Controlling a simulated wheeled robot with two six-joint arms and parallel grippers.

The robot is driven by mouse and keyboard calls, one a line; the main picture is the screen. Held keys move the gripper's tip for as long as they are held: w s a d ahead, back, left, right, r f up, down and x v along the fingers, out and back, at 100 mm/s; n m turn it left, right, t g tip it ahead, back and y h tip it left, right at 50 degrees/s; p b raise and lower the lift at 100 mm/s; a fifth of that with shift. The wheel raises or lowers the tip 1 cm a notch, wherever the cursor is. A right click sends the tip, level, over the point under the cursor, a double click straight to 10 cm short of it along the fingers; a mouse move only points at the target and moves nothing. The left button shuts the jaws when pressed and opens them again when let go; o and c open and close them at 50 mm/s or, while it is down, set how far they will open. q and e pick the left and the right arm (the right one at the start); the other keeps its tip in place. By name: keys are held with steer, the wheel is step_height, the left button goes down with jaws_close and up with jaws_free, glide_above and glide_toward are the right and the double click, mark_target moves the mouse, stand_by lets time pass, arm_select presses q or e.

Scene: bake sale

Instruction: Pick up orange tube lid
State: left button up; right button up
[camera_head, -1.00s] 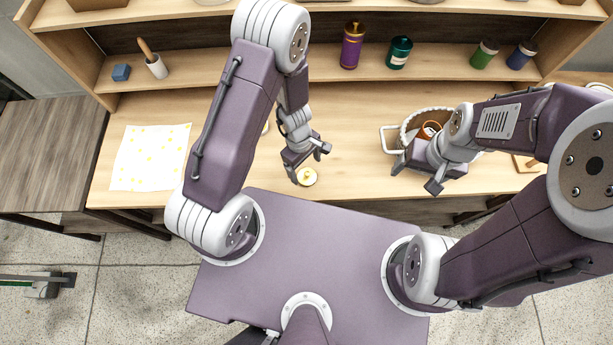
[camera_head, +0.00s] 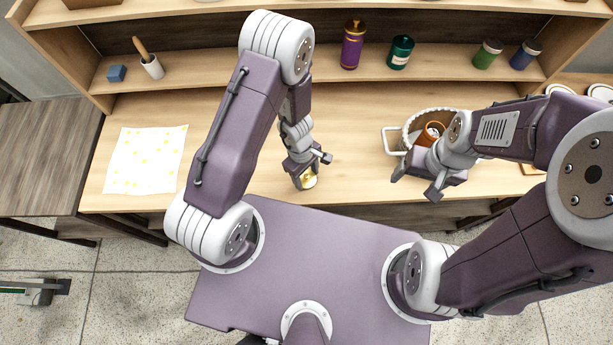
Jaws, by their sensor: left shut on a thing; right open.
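The lid (camera_head: 309,182), a small round piece with a gold-yellow top and pale rim, is at the front of the wooden table in the head view. My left gripper (camera_head: 307,172) is over it from above, shut on it, and its fingers partly cover it. Whether the lid is clear of the tabletop cannot be told. An orange tube (camera_head: 431,132) stands in a pale-rimmed basket (camera_head: 411,128) on the right, partly hidden by my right arm. My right gripper (camera_head: 418,181) is open and empty in front of the basket.
A patterned white cloth (camera_head: 145,160) lies at the left of the table (camera_head: 350,150). A shelf behind holds a purple canister (camera_head: 352,46), a teal jar (camera_head: 399,53), green (camera_head: 487,55) and blue (camera_head: 524,56) jars, a white mortar (camera_head: 153,68) and a blue block (camera_head: 117,73). The table's middle is clear.

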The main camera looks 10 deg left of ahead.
arm_select(q)
steer(key=r+p, duration=0.1)
steer(key=r, duration=0.1)
steer(key=r+p, duration=0.2)
steer(key=d+r+p, duration=0.1)
steer(key=shift+w+r+p, duration=0.15)
steer(key=shift+r+p, duration=0.2)
steer(key=shift+r, duration=0.05)
steer(key=w+d+r+p, duration=0.2)
steer(key=d+r+p, duration=0.3)
steer(key=d, duration=0.5)
steer(key=shift+w+d+p, duration=0.15)
steer(key=shift+w+p, duration=0.25)
steer(key=shift+p, duration=0.35)
steer(key=shift+s+r, duration=0.15)
steer(key=shift+s, duration=0.1)
